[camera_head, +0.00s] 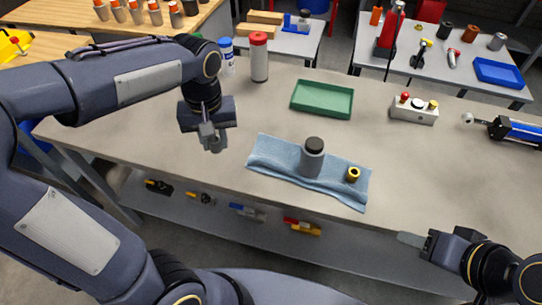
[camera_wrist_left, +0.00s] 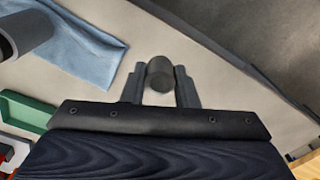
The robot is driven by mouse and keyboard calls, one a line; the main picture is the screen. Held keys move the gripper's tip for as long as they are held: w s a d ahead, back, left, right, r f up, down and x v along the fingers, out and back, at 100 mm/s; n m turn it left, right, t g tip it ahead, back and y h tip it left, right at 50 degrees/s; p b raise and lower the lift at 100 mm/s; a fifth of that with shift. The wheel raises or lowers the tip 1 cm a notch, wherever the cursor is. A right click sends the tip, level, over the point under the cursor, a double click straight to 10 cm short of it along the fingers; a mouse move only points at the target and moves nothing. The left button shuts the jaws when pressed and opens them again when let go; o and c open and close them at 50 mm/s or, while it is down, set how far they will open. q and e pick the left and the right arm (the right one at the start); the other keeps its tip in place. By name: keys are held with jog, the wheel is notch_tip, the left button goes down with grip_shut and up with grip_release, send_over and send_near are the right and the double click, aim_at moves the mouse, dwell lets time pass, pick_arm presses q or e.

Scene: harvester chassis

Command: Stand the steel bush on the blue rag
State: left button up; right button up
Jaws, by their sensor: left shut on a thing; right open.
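The steel bush (camera_wrist_left: 160,73) is a small grey cylinder between the fingers of my left gripper (camera_wrist_left: 160,88), which is shut on it. In the head view my left gripper (camera_head: 211,138) is over the bench, to the left of the blue rag (camera_head: 265,155). The bush shows there only as a grey shape at the fingertips. The rag lies rumpled on the bench near its front edge. It also shows at the upper left of the left wrist view (camera_wrist_left: 75,48). My right gripper (camera_head: 411,240) is open near the front edge, at the lower right.
A grey bottle with a black cap (camera_head: 312,160) stands on the rag, with a small brass bush (camera_head: 353,174) to its right. A green tray (camera_head: 322,99), a red-capped bottle (camera_head: 259,58) and a button box (camera_head: 414,110) are farther back. The rag's left end is bare.

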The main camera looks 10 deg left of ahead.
pick_arm(q)
jog(key=shift+s+r, duration=0.2)
jog(key=shift+s, duration=0.3)
jog(key=shift+w+d+f, duration=0.1)
jog(key=shift+d, duration=0.1)
jog(key=w+d+f+p, duration=0.1)
jog(key=w+d+f, duration=0.3)
jog(key=w+d, duration=0.2)
send_over(267, 163)
notch_tip(267, 163, down, 5)
jog(key=shift+a, duration=0.15)
jog(key=f, duration=0.3)
jog(key=shift+w+d+f, duration=0.2)
jog(key=shift+f, duration=0.1)
jog(key=shift+s+f+b, duration=0.15)
jog(key=shift+f+b, duration=0.15)
jog(key=shift+f, duration=0.4)
grip_shut()
